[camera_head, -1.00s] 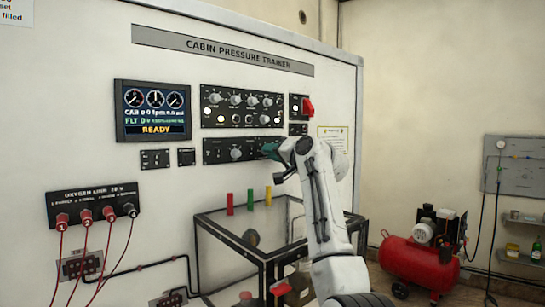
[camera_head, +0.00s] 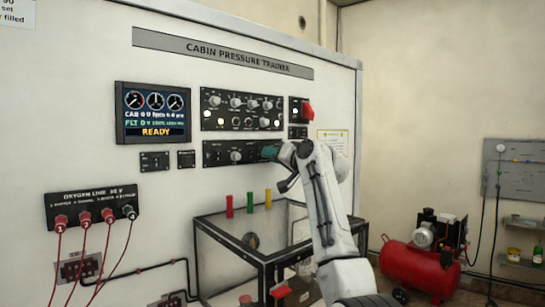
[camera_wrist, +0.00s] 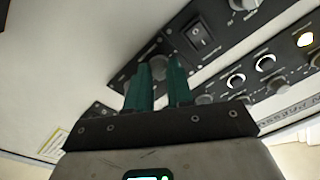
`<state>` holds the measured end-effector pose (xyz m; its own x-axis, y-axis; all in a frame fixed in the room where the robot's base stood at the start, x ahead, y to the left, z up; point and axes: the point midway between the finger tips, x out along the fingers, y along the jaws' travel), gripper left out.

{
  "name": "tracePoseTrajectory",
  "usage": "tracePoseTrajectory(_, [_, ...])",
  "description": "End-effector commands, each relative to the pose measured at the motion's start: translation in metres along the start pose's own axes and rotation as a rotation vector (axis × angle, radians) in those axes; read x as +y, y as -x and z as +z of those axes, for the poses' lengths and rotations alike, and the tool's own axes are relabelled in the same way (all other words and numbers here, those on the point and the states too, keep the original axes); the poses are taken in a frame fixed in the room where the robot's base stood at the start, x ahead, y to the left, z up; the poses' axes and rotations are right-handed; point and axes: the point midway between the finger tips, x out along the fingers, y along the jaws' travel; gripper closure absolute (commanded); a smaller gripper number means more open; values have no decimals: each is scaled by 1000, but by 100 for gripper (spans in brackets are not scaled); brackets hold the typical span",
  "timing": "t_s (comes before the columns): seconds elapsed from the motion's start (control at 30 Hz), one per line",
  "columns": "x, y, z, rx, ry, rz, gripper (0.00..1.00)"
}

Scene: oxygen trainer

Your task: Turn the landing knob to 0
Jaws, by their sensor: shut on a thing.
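The lower black knob panel (camera_head: 212,154) is on the white trainer wall in the head view. A grey knob (camera_head: 236,156) at its middle is uncovered. My gripper (camera_head: 270,152), with teal fingers, is at the right end of this panel and hides what is there. In the wrist view my gripper (camera_wrist: 158,70) is shut on a round grey knob (camera_wrist: 158,66), with one finger on each side. The knob's pointer and the panel's lettering are too small or hidden to read, so I cannot tell its setting.
A display (camera_head: 154,112) reads READY. The upper knob panel (camera_head: 242,110) is just above my gripper, with a red switch (camera_head: 308,110) to its right. A glass-topped table (camera_head: 265,222) with coloured cylinders stands below. A red compressor (camera_head: 415,265) is on the floor.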

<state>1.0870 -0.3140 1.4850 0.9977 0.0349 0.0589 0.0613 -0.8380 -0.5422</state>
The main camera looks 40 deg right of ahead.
Motion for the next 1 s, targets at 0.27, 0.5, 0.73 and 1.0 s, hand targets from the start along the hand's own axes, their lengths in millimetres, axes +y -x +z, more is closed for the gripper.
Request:
tracePoseTrajectory(0.27, [2, 0, 2, -4, -2, 2, 56])
tracePoseTrajectory(0.5, [1, 0, 1, -2, -1, 1, 53])
tracePoseTrajectory(0.73, [2, 13, 3, 0, -1, 0, 53])
tracePoseTrajectory(1.0, [3, 58, 4, 2, 0, 2, 53])
